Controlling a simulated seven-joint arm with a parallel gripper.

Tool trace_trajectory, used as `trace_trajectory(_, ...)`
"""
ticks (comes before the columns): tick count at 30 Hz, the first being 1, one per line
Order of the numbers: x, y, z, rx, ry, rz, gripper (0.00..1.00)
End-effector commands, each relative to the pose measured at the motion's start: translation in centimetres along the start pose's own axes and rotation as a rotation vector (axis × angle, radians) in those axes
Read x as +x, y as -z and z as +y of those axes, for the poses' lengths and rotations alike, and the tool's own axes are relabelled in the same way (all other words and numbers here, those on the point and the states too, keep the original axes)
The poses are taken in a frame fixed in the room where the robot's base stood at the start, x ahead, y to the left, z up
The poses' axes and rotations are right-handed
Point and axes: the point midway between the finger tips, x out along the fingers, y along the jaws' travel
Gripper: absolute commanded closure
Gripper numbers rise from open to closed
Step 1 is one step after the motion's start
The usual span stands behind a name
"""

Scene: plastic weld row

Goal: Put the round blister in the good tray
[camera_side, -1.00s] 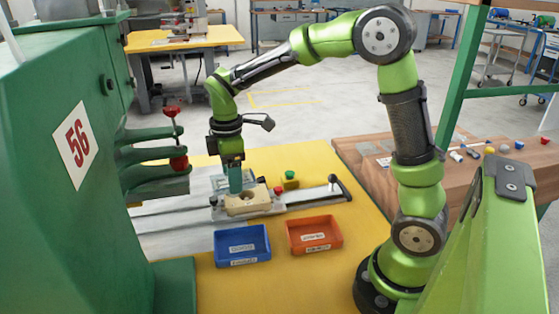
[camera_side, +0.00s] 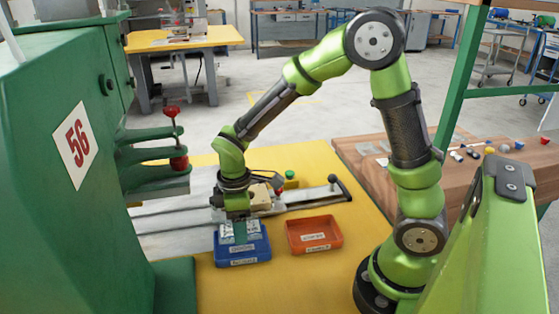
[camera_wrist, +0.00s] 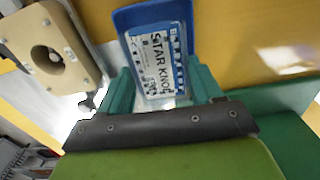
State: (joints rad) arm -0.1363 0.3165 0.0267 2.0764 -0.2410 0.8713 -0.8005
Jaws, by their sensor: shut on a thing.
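My gripper (camera_side: 240,232) is low over the blue tray (camera_side: 258,250), pointing down. In the wrist view its two teal fingers are shut on the blister (camera_wrist: 155,62), a pack with a printed card reading "STAR KNOB". The blue tray (camera_wrist: 140,14) shows behind the pack. The gripper partly covers the blister and the tray's back in the side view, and I cannot tell whether the pack touches the tray floor.
The beige fixture block (camera_side: 260,196) with a round opening (camera_wrist: 50,62) sits on the slide just behind my gripper. The slide's lever (camera_side: 335,183) is at right. The green press (camera_side: 60,200) stands close on the left. Yellow table is clear in front.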

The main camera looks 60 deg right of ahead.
Motion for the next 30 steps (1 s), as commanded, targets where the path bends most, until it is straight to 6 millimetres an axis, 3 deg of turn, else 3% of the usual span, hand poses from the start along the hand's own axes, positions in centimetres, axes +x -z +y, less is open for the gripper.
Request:
trace_trajectory(6,2.6,-0.1,0.0,0.000,0.001,-0.003,0.55)
trace_trajectory(17,3.0,0.0,0.0,0.000,0.001,-0.002,0.55)
trace_trajectory(18,3.0,0.0,0.0,0.000,0.001,-0.001,0.32)
trace_trajectory(22,2.9,0.0,0.0,0.000,0.001,-0.001,0.12)
trace_trajectory(30,2.9,0.0,0.0,0.000,0.000,-0.001,0.10)
